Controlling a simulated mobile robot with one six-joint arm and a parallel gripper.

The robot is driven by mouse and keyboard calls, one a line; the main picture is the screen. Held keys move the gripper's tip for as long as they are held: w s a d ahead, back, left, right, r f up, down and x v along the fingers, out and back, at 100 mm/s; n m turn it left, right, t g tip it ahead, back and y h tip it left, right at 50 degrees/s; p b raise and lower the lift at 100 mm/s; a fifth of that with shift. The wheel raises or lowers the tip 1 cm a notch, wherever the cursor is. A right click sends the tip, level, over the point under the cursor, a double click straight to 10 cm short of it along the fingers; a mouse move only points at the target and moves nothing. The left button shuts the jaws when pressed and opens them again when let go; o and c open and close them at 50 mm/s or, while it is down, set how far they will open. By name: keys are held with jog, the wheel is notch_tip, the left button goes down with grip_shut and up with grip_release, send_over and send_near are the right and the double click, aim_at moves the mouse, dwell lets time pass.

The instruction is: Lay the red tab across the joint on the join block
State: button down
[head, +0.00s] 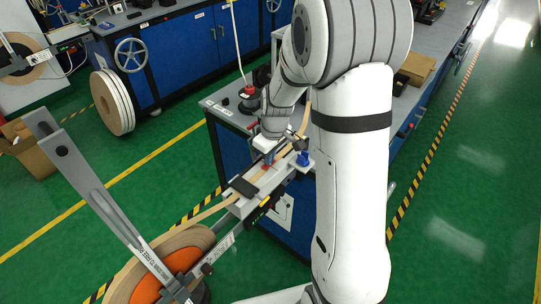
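My gripper (269,156) points down over the narrow light-coloured join block (290,172), close to its top. A small red patch (266,167) shows right at the fingertips; it may be the red tab, but it is too small to tell whether it is gripped or lying on the block. The tan tape (208,212) runs from the lower left under a black plate (243,187) and along the block. The joint in the tape is hidden by my gripper or too small to make out. The finger opening cannot be seen clearly.
A large tape reel with an orange hub (181,262) stands at the lower left under a grey slanted arm (95,185). A blue part (302,158) sits at the block's right end. A black spool (249,103) stands on the bench behind. Green floor is free at right.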

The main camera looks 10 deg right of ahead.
jog(key=shift+f, duration=0.1)
jog(key=shift+f, duration=0.15)
jog(key=c, duration=1.7)
grip_release()
notch_tip(320, 180, up, 11)
jog(key=s, duration=0.1)
jog(key=s+r+m, duration=0.1)
jog(key=s+m, duration=0.1)
jog(key=s, duration=0.4)
jog(key=s+r+m+t, duration=0.1)
jog(key=s+r+m, duration=0.1)
jog(key=s, duration=0.5)
jog(key=s+r+m, duration=0.1)
jog(key=s+m, duration=0.2)
jog(key=s, duration=0.4)
jog(key=shift+s+d+r+t+h+b, duration=0.15)
jog(key=shift+s+r+t+h+b, duration=0.15)
jog(key=shift+r+t+h, duration=0.1)
